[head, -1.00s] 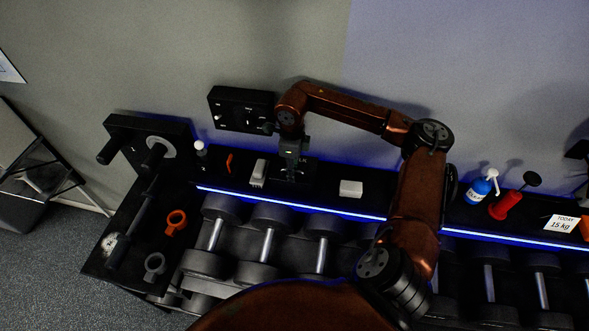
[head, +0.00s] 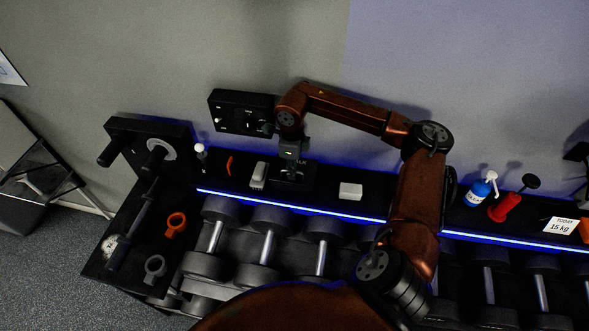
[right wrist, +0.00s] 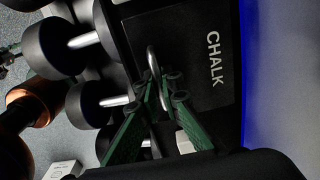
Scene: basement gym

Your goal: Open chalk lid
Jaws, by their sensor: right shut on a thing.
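The chalk lid (right wrist: 189,50) is a flat black panel with white CHALK lettering in the right wrist view. A thin metal handle (right wrist: 152,62) stands near its edge. My right gripper (right wrist: 164,84) has its green fingers shut on the handle. In the head view, the black chalk box (head: 309,180) sits on the shelf against the wall, and my right gripper (head: 291,172) reaches down onto it from above. The arm hides part of the lid there, so I cannot tell how far it is tilted. My left gripper is not in view.
A grey-white block (head: 258,175) stands left of the chalk box, and a white block (head: 350,190) lies to its right. A black wall box (head: 240,111) hangs behind. Several dumbbells (head: 268,244) fill the rack in front. A blue bottle (head: 479,190) stands farther right.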

